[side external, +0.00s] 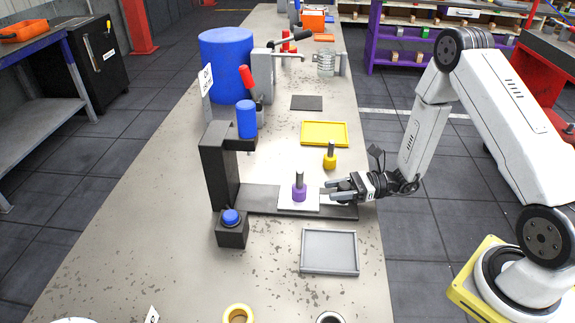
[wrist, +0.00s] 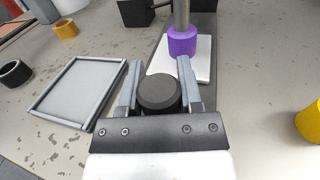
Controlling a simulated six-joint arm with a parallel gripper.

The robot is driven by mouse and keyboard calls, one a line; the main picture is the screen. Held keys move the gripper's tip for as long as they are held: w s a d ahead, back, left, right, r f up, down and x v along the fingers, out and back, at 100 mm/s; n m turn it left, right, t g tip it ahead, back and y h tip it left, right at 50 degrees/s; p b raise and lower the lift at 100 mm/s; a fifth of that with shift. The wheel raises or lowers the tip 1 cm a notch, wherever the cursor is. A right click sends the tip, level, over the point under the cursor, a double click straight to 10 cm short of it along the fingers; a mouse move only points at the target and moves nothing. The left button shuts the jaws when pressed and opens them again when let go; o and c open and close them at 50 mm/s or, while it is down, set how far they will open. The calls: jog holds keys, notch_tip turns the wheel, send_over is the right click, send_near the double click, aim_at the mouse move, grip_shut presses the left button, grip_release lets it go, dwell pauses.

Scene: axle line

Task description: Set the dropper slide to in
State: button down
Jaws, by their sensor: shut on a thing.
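The dropper slide is a white plate (side external: 313,203) on a dark rail (side external: 262,203). A purple collar with a grey pin (side external: 299,192) stands upright on the plate. It also shows in the wrist view (wrist: 182,41). The black dropper stand (side external: 220,168) is at the rail's left end, with a blue cylinder (side external: 247,119) on its arm. The plate is right of the stand, out from under the cylinder. My gripper (side external: 335,193) is at the rail's right end, shut on the round black slide knob (wrist: 158,93), with a finger on each side.
A black box with a blue button (side external: 231,218) stands before the dropper. An empty grey tray (side external: 329,250) lies in front of the rail. A yellow piece with a pin (side external: 330,158) and a yellow tray (side external: 325,133) are behind it.

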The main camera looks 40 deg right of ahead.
aim_at(296, 186)
jog(key=w+a, duration=0.8)
jog(key=shift+w+a, duration=0.1)
jog(key=shift+c, duration=1.3)
grip_release()
jog(key=shift+v, duration=3.9)
jog(key=shift+a, duration=0.1)
